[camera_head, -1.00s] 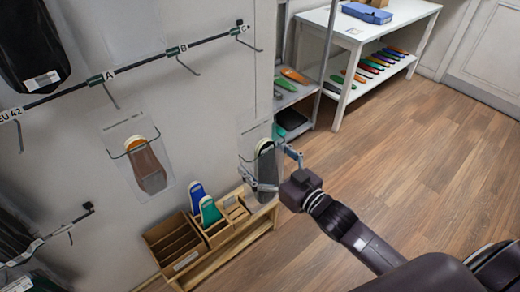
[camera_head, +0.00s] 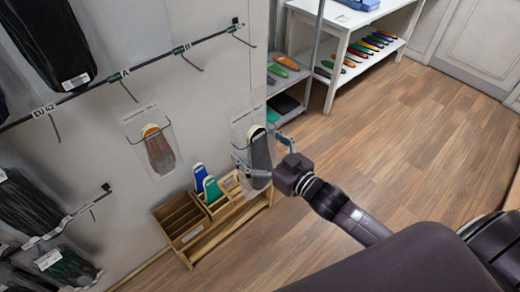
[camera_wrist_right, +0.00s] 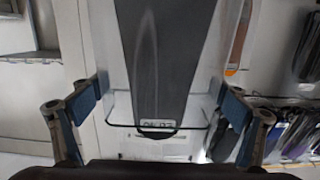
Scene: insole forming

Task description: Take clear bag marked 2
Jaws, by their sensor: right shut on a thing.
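A clear bag (camera_head: 261,148) with a dark grey insole in it is in front of the wall in the head view. My right gripper (camera_head: 262,160) has one finger on each side of this bag and is shut on it. In the right wrist view the bag with its dark insole (camera_wrist_right: 160,62) fills the middle, between the two fingers. A thin dark wire bar crosses near the insole's lower end. Small pale print sits there, too blurred to read as a 2. Another clear bag (camera_head: 158,153) with a brown insole hangs to the left. My left gripper is not in view.
A wall rail (camera_head: 150,62) with hooks and labels A and B runs above. Dark bagged pieces (camera_head: 50,40) hang at the left. A wooden organiser (camera_head: 181,217) holding blue and green insoles stands below. White shelving (camera_head: 333,45) is behind; the wooden floor (camera_head: 400,130) at right is clear.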

